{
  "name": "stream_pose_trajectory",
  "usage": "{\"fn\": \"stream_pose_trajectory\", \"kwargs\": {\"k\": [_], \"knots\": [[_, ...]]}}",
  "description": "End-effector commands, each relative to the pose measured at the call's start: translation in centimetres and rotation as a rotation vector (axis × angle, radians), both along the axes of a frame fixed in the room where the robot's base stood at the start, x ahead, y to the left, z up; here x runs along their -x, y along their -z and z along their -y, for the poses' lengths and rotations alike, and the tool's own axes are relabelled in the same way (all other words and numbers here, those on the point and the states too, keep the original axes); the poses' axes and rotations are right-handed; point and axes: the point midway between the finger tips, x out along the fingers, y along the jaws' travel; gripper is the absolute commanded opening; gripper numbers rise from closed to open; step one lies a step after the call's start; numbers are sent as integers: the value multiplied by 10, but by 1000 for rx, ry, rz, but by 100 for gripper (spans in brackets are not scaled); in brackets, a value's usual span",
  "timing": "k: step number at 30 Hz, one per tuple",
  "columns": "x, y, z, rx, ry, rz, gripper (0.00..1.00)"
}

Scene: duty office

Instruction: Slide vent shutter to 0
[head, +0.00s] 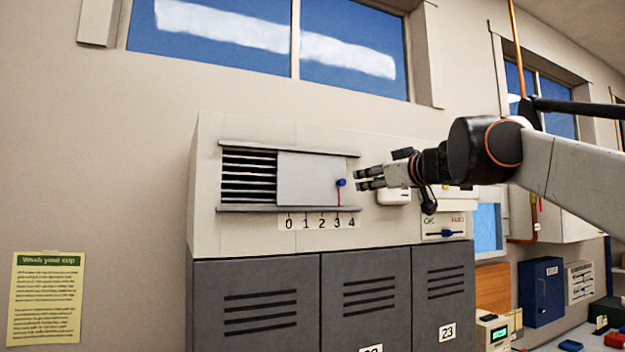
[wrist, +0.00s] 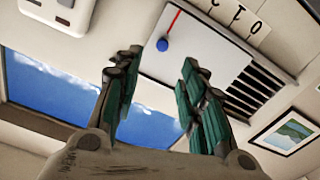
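The vent shutter (head: 308,180) is a light grey plate in rails on the cabinet front. It covers the right part of the vent, and the dark slats (head: 248,177) show at its left. Its blue knob (head: 341,182) is near the right edge, with a red pointer line below it at 3 on the 0–4 scale (head: 320,222). My gripper (head: 360,180) is open and empty, just right of the knob. In the wrist view the knob (wrist: 162,44) shows beyond the gap between my open fingertips (wrist: 158,68); I see no contact.
Grey lockers (head: 258,300) stand below the vent panel. A white box (head: 394,196) is on the panel behind my gripper, and a panel with a blue slider (head: 446,228) is lower right. A yellow notice (head: 46,298) hangs at left.

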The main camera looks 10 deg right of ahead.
Motion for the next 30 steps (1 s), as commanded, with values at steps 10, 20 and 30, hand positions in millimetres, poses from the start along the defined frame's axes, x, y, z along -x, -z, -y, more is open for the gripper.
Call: {"fn": "stream_pose_trajectory", "kwargs": {"k": [10, 20, 30], "knots": [[-64, -2, -23, -2, -4, -1, 38], [-105, -1, -35, -2, -2, -1, 38], [-112, 0, -38, -2, -1, -1, 38]]}}
